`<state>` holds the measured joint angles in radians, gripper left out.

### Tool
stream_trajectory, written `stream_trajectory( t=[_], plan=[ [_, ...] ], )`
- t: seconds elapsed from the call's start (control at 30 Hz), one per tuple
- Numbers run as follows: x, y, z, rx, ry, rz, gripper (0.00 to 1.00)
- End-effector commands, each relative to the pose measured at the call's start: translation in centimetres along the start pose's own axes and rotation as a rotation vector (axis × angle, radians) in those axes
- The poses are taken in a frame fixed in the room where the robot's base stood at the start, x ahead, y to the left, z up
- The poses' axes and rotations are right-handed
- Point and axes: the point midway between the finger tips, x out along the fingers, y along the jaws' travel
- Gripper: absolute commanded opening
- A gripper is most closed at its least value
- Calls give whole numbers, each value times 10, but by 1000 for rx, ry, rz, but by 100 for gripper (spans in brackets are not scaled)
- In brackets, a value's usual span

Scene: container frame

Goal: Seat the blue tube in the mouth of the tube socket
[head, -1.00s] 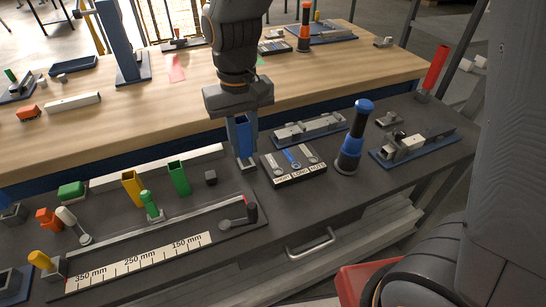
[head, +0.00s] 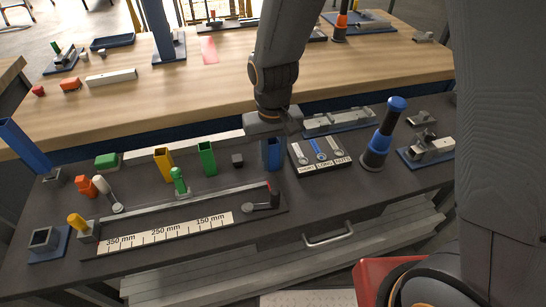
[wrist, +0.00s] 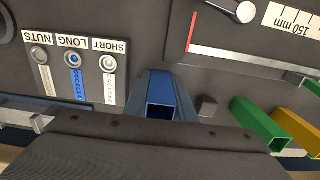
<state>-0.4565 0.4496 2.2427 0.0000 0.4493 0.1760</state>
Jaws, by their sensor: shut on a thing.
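The blue tube (head: 273,155) is held upright below my gripper (head: 273,143), which is shut on it. Its square open end shows in the wrist view (wrist: 161,111). I cannot tell whether its lower end touches the bench. The likely tube socket (head: 44,239) is a grey square-mouthed block on a blue plate at the bench's front left. Its mouth looks empty, and it is far left of my gripper and outside the wrist view.
A labelled tray (head: 320,158) lies close right of the gripper, with a blue-black post (head: 382,135) beyond it. A small black cube (head: 237,160), green tube (head: 207,158) and yellow tube (head: 163,164) stand to the left. A ruler rail (head: 165,232) lies in front.

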Motion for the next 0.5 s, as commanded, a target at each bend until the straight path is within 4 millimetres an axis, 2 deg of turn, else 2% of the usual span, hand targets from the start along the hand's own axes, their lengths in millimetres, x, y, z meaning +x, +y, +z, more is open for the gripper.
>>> stream_trajectory(
  t=[0.2,0.23,0.33,0.5],
  plan=[
    [3,0,0,0,0,0,1],
    [3,0,0,0,0,0,25],
    [3,0,0,0,0,0,42],
    [3,0,0,0,0,0,42]
  ],
)
